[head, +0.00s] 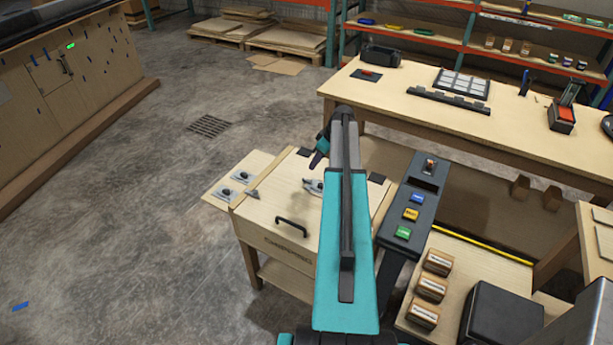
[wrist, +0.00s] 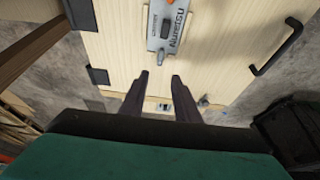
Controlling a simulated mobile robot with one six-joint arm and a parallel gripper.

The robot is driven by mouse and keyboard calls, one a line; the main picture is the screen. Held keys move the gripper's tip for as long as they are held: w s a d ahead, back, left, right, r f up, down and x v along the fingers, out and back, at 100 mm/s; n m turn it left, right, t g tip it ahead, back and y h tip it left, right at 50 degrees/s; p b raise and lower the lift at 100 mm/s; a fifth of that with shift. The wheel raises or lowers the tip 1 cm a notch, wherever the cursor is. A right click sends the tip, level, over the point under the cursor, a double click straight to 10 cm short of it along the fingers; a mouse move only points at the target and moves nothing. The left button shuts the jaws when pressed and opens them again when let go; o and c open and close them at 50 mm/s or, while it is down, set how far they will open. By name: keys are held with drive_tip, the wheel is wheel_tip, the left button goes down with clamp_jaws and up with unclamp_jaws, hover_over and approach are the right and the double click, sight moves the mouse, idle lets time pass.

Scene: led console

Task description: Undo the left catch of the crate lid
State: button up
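The crate lid (head: 275,205) is pale wood and lies flat and closed on the crate. A grey metal catch plate (head: 313,186) on it is partly hidden by my arm. The wrist view shows this plate (wrist: 158,40) lettered, with an orange part on it. Two more metal fittings, one farther (head: 241,176) and one nearer (head: 226,192), sit on a board left of the lid. A small grey piece (head: 252,194) is at the lid's left edge. My gripper (head: 317,160) is above the lid near its back edge; its fingers (wrist: 160,75) are apart and empty.
A black handle (head: 291,227) stands up at the lid's front; black hinges (wrist: 97,75) are at its back. A button console (head: 413,212) stands right of the crate. A workbench (head: 400,90) is behind. The floor at left is open.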

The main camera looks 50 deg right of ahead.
sight(305, 179)
drive_tip(key=shift+p+x, duration=1.85)
drive_tip(key=shift+x, duration=3.65)
drive_tip(key=shift+w, duration=0.1)
clamp_jaws()
drive_tip(key=shift+a, duration=0.45)
drive_tip(key=shift+d, duration=0.3)
